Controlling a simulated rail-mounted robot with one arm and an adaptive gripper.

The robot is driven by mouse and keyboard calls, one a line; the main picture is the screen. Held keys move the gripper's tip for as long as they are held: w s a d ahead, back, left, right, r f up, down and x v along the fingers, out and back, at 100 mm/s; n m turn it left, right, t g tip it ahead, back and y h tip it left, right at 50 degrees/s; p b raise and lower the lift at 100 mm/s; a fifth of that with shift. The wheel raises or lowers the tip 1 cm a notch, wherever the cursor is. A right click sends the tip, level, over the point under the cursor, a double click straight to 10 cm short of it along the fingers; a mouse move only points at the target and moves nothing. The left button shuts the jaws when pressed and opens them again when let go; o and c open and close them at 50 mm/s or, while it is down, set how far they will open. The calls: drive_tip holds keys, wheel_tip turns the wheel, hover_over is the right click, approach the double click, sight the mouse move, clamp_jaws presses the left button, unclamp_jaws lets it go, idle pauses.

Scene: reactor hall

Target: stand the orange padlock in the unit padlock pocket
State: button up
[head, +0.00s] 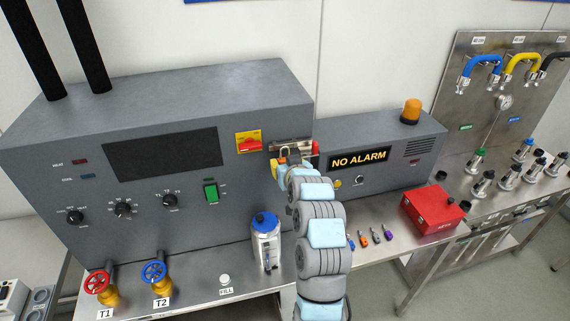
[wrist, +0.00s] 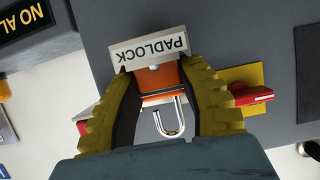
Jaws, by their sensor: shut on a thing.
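The orange padlock (wrist: 160,79) is between my gripper's yellow fingers in the wrist view, with its silver shackle (wrist: 169,116) toward the camera. My gripper (wrist: 157,73) is shut on the padlock's body. The unit padlock pocket (wrist: 148,51), marked by a "PADLOCK" plate, is right at the padlock's far end. Part of the body is hidden by the plate and fingers, and I cannot tell how deep it sits. In the head view my gripper (head: 287,165) is at the pocket (head: 291,143) on the grey unit's front; the padlock is mostly hidden there.
A red switch on a yellow plate (head: 249,142) is close left of the pocket. A red part (head: 315,148) is close on its right. The NO ALARM box (head: 361,158) stands further right. A blue-capped bottle (head: 265,242) stands on the bench below, left of my arm.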

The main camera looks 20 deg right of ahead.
drive_tip(key=shift+f, duration=0.4)
drive_tip(key=o, duration=1.2)
drive_tip(key=shift+r, duration=0.1)
drive_tip(key=shift+s+a, duration=0.15)
drive_tip(key=shift+s, duration=0.25)
drive_tip(key=v, duration=1.1)
drive_tip(key=shift+d+r, duration=0.2)
drive_tip(key=shift+r, duration=0.25)
drive_tip(key=shift+w, duration=0.1)
